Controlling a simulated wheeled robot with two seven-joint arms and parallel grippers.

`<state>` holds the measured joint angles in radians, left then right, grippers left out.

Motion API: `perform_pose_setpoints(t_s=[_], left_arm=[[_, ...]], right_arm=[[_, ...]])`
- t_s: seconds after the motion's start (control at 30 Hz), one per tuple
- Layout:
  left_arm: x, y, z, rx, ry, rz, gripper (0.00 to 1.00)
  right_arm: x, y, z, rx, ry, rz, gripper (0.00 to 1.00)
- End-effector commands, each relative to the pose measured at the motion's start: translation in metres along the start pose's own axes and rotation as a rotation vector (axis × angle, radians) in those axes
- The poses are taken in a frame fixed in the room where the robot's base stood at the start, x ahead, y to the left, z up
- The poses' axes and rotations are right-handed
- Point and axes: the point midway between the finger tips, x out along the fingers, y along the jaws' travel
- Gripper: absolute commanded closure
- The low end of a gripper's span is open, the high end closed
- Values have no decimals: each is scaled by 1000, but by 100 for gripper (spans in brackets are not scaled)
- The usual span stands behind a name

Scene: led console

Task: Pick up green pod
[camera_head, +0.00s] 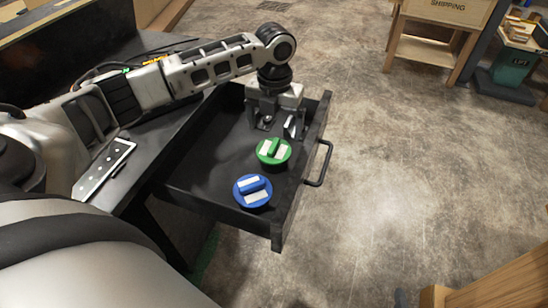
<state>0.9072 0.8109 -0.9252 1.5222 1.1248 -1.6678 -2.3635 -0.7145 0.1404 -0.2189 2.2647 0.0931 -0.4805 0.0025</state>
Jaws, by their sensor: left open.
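The green pod (273,151) is a round green disc with a raised grip bar and white patches. It sits in an open black drawer (190,196), near the drawer's handle side. A similar blue pod (252,191) sits beside it, nearer to me. My left gripper (278,131) points down into the drawer just behind the green pod. Its fingers are apart, with nothing seen between them. I cannot tell its exact height above the pod. My right gripper is not in view.
The drawer has raised walls and a bar handle (319,164) on its right side. A black desk (150,165) with a light panel (104,170) lies to the left. Open concrete floor is at the right. A wooden crate marked SHIPPING (447,12) stands at the back.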

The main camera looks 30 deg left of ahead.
Motion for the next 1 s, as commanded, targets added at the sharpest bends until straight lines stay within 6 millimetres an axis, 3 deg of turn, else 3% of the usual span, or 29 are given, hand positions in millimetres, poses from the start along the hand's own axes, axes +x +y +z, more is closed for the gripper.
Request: perform_pose_setpoints(t_s=[0.1, 0.37, 0.6, 0.93, 0.97, 1.0], left_arm=[[21, 0, 0, 0, 2, 0, 9], [40, 1, 0, -1, 2, 1, 9], [76, 4, 1, -1, 2, 1, 9], [83, 3, 2, 0, -1, 1, 9], [83, 4, 2, 0, -1, 1, 12], [83, 4, 2, 0, -1, 1, 23]], right_arm=[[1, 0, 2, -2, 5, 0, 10], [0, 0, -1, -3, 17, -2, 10], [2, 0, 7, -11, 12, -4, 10], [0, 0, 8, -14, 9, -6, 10], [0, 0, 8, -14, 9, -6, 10], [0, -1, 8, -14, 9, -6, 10]])
